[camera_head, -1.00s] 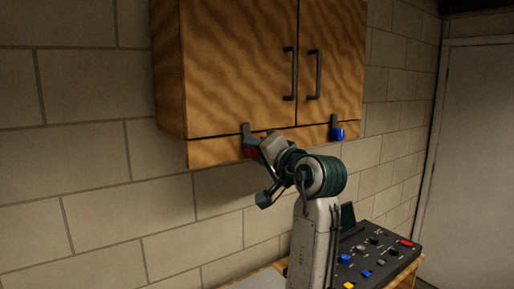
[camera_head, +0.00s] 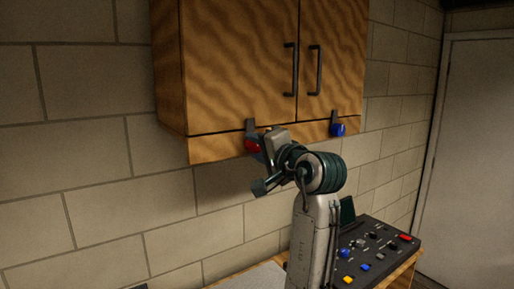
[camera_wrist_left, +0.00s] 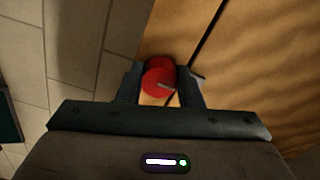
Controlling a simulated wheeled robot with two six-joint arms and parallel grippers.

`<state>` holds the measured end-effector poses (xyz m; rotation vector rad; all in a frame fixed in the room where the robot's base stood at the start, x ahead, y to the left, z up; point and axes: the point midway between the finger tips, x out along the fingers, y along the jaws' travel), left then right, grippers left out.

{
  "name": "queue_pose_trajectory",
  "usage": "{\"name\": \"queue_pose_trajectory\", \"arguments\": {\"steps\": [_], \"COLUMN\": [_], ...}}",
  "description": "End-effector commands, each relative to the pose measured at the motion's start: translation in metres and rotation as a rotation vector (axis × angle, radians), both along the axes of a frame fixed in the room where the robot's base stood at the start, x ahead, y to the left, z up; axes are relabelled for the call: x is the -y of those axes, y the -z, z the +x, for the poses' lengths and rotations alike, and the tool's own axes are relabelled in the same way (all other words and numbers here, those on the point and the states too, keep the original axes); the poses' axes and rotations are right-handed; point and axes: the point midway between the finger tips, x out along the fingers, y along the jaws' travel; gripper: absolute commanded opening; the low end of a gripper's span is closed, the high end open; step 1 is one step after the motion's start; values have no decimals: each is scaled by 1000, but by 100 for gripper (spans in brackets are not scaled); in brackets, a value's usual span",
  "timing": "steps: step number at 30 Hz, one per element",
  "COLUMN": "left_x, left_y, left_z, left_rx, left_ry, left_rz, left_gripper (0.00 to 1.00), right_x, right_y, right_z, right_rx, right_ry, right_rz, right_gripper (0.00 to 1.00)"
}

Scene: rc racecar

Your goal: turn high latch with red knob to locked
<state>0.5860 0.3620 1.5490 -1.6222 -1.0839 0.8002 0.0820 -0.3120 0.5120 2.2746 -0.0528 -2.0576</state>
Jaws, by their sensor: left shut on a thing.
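The high latch with the red knob (camera_head: 252,146) is on the lower edge of a wooden wall cabinet, at its left door. Its dark latch bar (camera_head: 250,125) stands nearly upright across the door's bottom seam. My left gripper (camera_head: 260,146) comes in from below right and is shut on the red knob. In the left wrist view the red knob (camera_wrist_left: 158,76) sits between the two dark fingers of the left gripper (camera_wrist_left: 162,85). The fingers and wrist hide part of the latch in the head view. My right gripper is not in view.
A second latch with a blue knob (camera_head: 338,130) is under the right cabinet door. The doors (camera_head: 240,65) look closed and carry dark vertical handles. A dark control panel (camera_head: 375,250) with coloured buttons rests on a table below. A brick wall is behind.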

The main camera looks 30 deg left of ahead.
Motion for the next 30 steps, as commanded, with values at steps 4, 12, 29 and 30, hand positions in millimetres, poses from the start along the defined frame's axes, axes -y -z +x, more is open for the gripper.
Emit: {"name": "queue_pose_trajectory", "arguments": {"steps": [4, 12, 29, 30], "left_x": [0, 0, 53, 54], "left_y": [-1, 0, 7, 7], "left_z": [0, 0, -20, -19], "left_rx": [1, 1, 4, 4], "left_ry": [0, 1, -1, 0], "left_rz": [2, 1, 0, 1], "left_gripper": [55, 55, 55, 55], "right_x": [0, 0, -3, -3], "right_y": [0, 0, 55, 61], "right_z": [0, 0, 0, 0], "right_rx": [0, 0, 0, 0], "right_ry": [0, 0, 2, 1], "right_rz": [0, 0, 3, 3], "right_gripper": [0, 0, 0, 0]}}
